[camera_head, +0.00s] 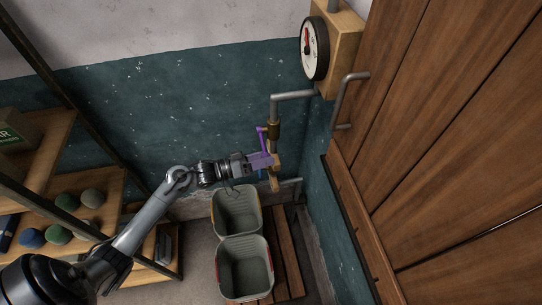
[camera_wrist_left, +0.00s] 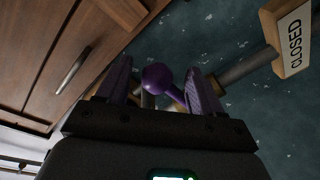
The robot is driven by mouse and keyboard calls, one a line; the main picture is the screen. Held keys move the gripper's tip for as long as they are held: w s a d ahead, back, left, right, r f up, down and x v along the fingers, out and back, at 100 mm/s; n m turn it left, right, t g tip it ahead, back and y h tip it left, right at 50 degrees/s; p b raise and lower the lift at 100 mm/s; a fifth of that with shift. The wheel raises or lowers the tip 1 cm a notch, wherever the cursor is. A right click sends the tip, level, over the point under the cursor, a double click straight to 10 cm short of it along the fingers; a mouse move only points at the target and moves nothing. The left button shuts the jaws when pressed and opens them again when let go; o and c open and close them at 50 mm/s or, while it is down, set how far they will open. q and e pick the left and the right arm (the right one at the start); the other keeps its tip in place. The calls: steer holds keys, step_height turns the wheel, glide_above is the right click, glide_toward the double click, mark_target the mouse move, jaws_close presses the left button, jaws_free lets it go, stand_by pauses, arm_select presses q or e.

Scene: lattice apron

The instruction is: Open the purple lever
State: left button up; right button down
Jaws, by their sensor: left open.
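The purple lever (camera_head: 263,138) is a thin rod on the brass valve of the grey pipe, against the back wall. In the left wrist view its round purple knob (camera_wrist_left: 158,78) lies between my left gripper's two purple fingers (camera_wrist_left: 160,90), with the rod running off beside the right finger. My left gripper (camera_head: 264,160) is open around the knob; I cannot tell whether either finger touches it. The fingers partly hide the lever's lower part in the head view. A tag reading CLOSED (camera_wrist_left: 294,40) shows in the left wrist view. My right gripper is not in view.
The valve's pipe (camera_head: 292,95) leads up to a round gauge (camera_head: 315,48). A wooden door (camera_head: 440,120) with a metal handle (camera_head: 345,98) stands at right. Two grey bins (camera_head: 237,208) stand below. Shelves (camera_head: 75,185) with several balls are at left.

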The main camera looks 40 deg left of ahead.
arm_select(q)
steer(key=shift+x, duration=1.45)
steer(key=shift+c, duration=0.5)
jaws_close()
